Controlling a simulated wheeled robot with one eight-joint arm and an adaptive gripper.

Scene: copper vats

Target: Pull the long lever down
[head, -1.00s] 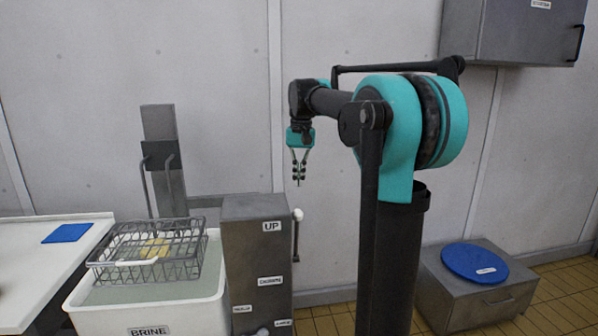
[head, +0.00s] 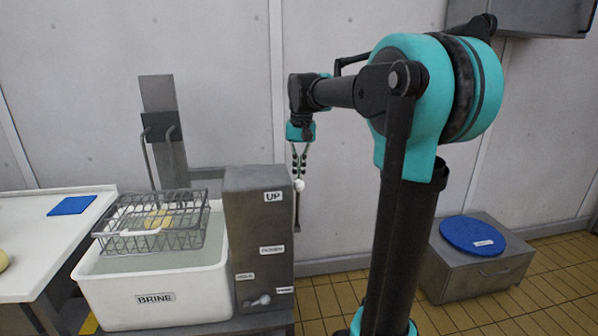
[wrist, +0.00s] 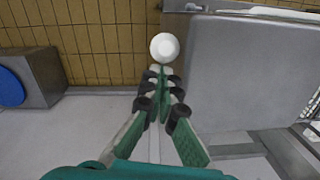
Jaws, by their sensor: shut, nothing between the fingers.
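The long lever (head: 299,187) is on the right side of the grey metal box (head: 258,228). It has a white ball knob at its top and a dark rod hanging down, near the UP label. In the wrist view the knob (wrist: 164,47) shows just beyond my fingertips. My gripper (head: 299,170) points down right above the knob, its fingers shut with nothing between them; the fingers also show in the wrist view (wrist: 162,75). I cannot tell whether the fingertips touch the knob. The rod is hidden below the knob in the wrist view.
A white BRINE vat (head: 155,283) with a wire basket (head: 190,238) stands left of the box. A short knob (head: 262,300) is low on the box front. A low cabinet (head: 470,265) with a blue disc stands at right. Tiled floor between is clear.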

